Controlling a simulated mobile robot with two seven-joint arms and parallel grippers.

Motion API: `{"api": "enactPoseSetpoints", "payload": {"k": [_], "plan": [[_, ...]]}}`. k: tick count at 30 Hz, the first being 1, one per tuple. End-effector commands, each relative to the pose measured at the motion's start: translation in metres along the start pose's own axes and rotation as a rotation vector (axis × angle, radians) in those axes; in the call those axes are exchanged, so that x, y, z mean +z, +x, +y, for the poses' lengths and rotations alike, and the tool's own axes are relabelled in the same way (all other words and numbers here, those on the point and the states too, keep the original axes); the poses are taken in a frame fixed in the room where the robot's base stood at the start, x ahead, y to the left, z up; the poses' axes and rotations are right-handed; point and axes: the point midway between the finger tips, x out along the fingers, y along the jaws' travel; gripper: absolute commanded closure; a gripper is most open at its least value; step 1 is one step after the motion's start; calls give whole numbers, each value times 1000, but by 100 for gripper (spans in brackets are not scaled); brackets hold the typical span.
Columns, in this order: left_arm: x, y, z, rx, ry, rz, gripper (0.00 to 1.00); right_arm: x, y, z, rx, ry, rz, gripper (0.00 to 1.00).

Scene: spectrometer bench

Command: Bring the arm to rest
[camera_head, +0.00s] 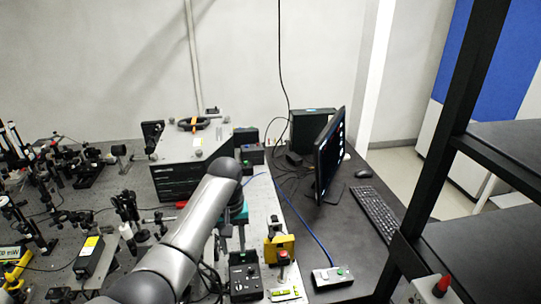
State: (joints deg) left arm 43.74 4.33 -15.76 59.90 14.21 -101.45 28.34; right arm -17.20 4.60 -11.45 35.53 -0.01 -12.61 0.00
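My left arm (184,236) comes in from the bottom left and reaches over the bench to a rounded grey joint (223,166). My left gripper (232,238) seems to be the dark parts just right of the forearm, below that joint. It is small and partly hidden, and I cannot tell whether its fingers are open or shut. Nothing can be made out in its grasp. My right gripper is not in view.
Optical mounts crowd the bench at left. A grey instrument box (182,165) stands behind the arm. Monitor (329,155), keyboard (375,211) and black shelf rack (452,150) stand further right.

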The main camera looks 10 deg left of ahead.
Motion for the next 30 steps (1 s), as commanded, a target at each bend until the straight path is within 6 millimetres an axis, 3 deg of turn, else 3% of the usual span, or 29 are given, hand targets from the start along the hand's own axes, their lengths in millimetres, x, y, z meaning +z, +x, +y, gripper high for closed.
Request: {"api": "enactPoseSetpoints", "payload": {"k": [5, 9, 16, 23, 30], "plan": [[21, 23, -3, 11, 48, 12, 61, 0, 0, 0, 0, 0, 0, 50], [53, 49, -9, 31, 118, 45, 61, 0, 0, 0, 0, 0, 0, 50], [114, 76, -26, 56, 227, 109, 61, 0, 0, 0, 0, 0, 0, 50], [180, 78, -51, 66, 320, 180, 61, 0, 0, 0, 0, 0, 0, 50], [232, 60, -74, 60, 391, 244, 61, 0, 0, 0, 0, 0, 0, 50]]}}
